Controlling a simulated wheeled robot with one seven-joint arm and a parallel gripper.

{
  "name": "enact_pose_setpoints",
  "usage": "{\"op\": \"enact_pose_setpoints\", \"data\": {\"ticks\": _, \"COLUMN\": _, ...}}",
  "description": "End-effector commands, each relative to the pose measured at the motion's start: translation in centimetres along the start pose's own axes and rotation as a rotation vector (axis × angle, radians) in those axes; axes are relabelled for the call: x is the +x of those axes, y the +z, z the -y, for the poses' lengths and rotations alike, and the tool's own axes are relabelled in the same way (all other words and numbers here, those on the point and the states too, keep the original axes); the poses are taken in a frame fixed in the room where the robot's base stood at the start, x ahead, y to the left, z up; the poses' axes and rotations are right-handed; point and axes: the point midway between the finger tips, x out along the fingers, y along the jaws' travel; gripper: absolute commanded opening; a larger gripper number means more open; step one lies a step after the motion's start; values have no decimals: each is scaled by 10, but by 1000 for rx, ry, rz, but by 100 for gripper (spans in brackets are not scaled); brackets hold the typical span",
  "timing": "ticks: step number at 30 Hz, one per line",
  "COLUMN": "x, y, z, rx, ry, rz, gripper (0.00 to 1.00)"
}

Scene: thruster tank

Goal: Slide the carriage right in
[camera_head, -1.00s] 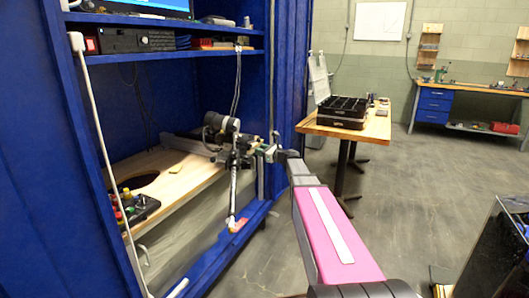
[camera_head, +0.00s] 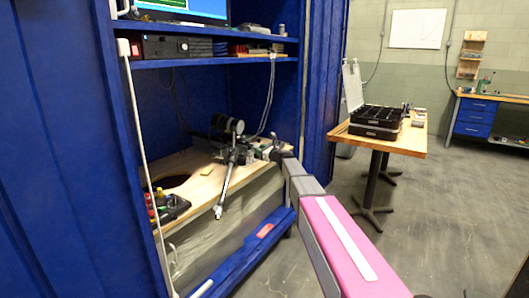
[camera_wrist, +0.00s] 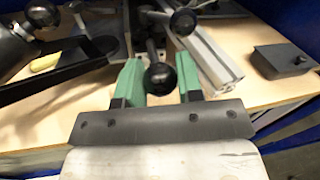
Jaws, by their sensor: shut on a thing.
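The carriage (camera_head: 241,153) stands on the wooden deck of the blue cabinet, with a dark round-ended device (camera_head: 228,126) on top and a slanted rod (camera_head: 226,190) reaching past the deck's front edge. My gripper (camera_head: 274,152) is at the carriage's right end. In the wrist view, my gripper's green fingers (camera_wrist: 161,80) are on either side of a black ball knob (camera_wrist: 161,78) and shut on it. A pale aluminium rail (camera_wrist: 208,62) runs beyond the right finger. The far end of the carriage's travel is hidden.
A control box with coloured buttons (camera_head: 168,207) and a round dark hole (camera_head: 172,182) are on the deck's left. A yellow pad (camera_wrist: 45,62) lies on the deck. A grey block (camera_wrist: 283,60) sits right of the rail. A table with a black case (camera_head: 375,120) stands outside, right.

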Motion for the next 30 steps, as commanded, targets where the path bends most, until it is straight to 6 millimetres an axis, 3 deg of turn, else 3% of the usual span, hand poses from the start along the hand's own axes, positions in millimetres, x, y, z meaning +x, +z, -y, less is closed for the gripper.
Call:
{"op": "enact_pose_setpoints", "data": {"ticks": 8, "x": 6, "y": 0, "z": -1, "rx": -1, "ry": 5, "rz": 1, "gripper": 0}}
{"op": "enact_pose_setpoints", "data": {"ticks": 9, "x": 6, "y": 0, "z": -1, "rx": -1, "ry": 5, "rz": 2, "gripper": 40}}
{"op": "enact_pose_setpoints", "data": {"ticks": 11, "x": 6, "y": 0, "z": -1, "rx": -1, "ry": 5, "rz": 2, "gripper": 58}}
{"op": "enact_pose_setpoints", "data": {"ticks": 23, "x": -1, "y": 0, "z": -1, "rx": 0, "ry": 2, "rz": 1, "gripper": 58}}
{"op": "enact_pose_setpoints", "data": {"ticks": 30, "x": -30, "y": 1, "z": -2, "rx": 0, "ry": 2, "rz": 1, "gripper": 58}}
